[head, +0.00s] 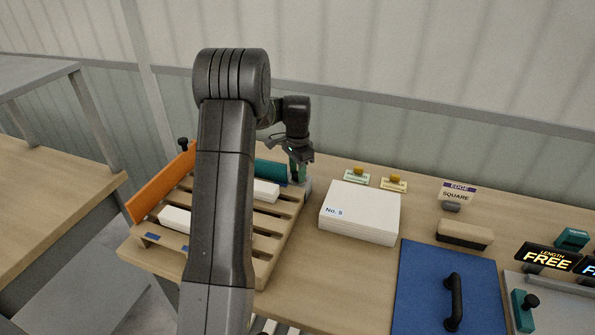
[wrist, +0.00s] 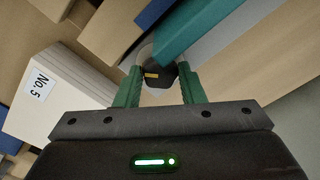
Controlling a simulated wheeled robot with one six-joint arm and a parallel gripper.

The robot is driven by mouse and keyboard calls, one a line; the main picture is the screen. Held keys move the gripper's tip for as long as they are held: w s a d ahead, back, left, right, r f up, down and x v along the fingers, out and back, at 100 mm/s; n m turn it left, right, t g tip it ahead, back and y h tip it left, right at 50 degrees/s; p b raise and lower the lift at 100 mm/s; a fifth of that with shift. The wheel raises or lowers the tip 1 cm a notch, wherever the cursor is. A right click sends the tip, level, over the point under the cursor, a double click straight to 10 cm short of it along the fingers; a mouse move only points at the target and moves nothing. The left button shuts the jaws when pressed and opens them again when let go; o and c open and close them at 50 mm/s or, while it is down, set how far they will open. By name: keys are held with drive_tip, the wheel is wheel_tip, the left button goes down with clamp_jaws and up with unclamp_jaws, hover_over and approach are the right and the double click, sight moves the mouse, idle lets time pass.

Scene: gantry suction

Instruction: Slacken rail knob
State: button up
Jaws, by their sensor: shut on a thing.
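The rail knob (wrist: 158,76) is dark and round with a small yellow mark, and sits at the end of the teal rail (wrist: 205,30) in the wrist view. My gripper (wrist: 160,88) has its green fingers on either side of the knob and is shut on it. In the head view my gripper (head: 298,178) points down at the right end of the teal rail (head: 270,171), at the pallet's far right corner. The knob is hidden there by the gripper.
A wooden pallet (head: 262,243) carries white blocks and an orange rail (head: 160,186) with another black knob (head: 183,142). A white stack marked No. 5 (head: 358,213) stands right of the gripper. Farther right are a blue board (head: 425,285), an eraser-like block (head: 464,235) and small signs.

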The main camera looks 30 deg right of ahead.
drive_tip(key=shift+n+b, duration=0.5)
drive_tip(key=shift+n, duration=2.6)
drive_tip(key=o, duration=1)
drive_tip(key=shift+r, duration=0.1)
wheel_tip(320, 180, up, 14)
drive_tip(key=shift+f+b, duration=0.15)
drive_tip(key=shift+b, duration=0.55)
